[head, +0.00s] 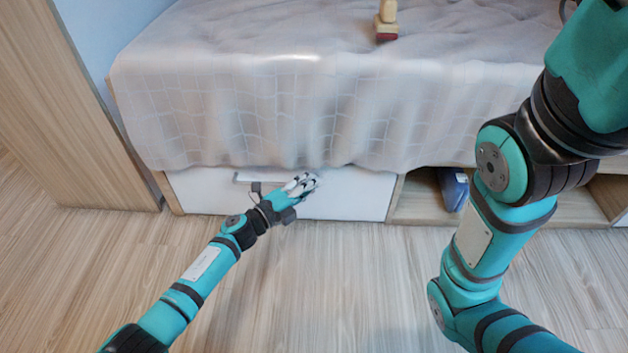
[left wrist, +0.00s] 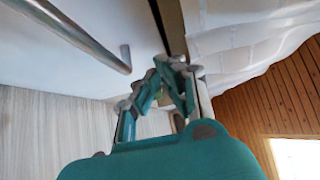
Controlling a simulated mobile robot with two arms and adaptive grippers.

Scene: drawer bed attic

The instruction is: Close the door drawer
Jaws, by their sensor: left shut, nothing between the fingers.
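The white drawer (head: 350,194) is under the bed, in the left part of its wooden base. Its front looks about level with the base, though I cannot tell whether a small gap is left. The handle also shows as a metal bar in the left wrist view (left wrist: 90,38). My right gripper is out of view.
A bed with a pale cover (head: 250,100) hangs over the drawer's top edge. Right of the drawer is an open shelf holding a dark blue object (head: 453,188). A wooden panel (head: 75,110) stands at the left. The wood floor (head: 340,290) in front is clear.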

